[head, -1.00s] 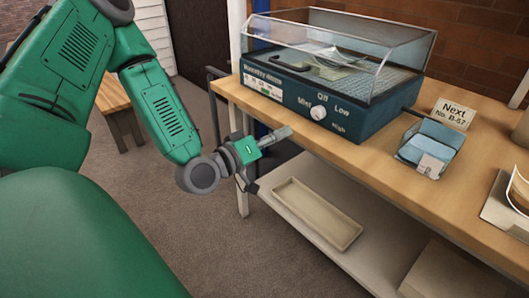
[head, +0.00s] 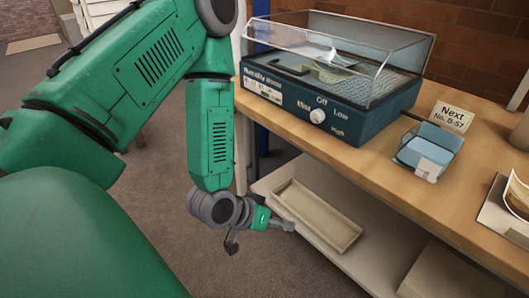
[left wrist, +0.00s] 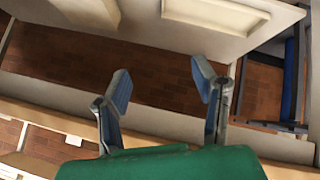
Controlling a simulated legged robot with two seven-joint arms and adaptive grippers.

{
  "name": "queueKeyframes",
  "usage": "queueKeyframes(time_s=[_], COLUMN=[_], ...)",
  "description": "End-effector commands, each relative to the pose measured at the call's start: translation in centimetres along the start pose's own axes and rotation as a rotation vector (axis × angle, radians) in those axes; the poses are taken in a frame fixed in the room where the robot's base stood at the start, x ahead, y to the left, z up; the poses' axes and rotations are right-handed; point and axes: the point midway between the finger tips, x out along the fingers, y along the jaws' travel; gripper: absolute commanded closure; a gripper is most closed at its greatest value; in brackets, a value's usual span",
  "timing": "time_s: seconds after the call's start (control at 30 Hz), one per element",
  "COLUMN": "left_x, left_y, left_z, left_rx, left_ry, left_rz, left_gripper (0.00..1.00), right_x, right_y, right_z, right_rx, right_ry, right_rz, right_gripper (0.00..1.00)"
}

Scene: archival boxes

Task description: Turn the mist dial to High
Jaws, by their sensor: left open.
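The mist dial (head: 318,117) is a round white knob on the dark blue front of the humidity box (head: 350,128). Off, Low and High are lettered around it, with Mist to its left. I cannot tell which way the knob points. My left gripper (head: 288,226) is below the tabletop, near the left end of the lower shelf. It is well below the dial and touches nothing that I can see. In the left wrist view its two fingers (left wrist: 163,84) are apart and empty. The dial does not show there. My right gripper is not in view.
A shallow beige tray (head: 335,225) lies on the lower shelf (head: 385,258) beside the gripper. The wooden tabletop (head: 375,172) overhangs this shelf. A blue holder (head: 428,150) and a "Next" card (head: 453,115) stand right of the box. The box's clear lid (head: 395,65) rises above it.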

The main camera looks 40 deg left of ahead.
Motion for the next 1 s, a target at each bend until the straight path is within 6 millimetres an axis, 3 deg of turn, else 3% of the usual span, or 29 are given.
queueKeyframes(time_s=[0.3, 0.5, 0.87, 0.97, 1.0], left_x=[-0.2, -0.4, -0.5, -0.8, -1.2], left_y=[-0.6, -0.9, -0.9, -1.1, -1.3], left_z=[5.5, 7.1, 7.3, 8.9, 10.2], left_rx=[0.084, 0.106, 0.11, 0.136, 0.156], left_ry=[-0.191, -0.244, -0.254, -0.307, -0.353], left_rz=[-0.083, -0.107, -0.111, -0.131, -0.15], left_gripper=[0.47, 0.47, 0.47, 0.47, 0.47], right_x=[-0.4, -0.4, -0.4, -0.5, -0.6], right_y=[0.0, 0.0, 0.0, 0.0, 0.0], right_z=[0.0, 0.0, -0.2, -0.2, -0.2], right_rx=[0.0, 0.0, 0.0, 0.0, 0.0], right_ry=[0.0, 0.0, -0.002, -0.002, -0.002], right_rz=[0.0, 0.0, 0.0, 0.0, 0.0], right_gripper=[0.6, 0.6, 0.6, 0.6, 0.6])
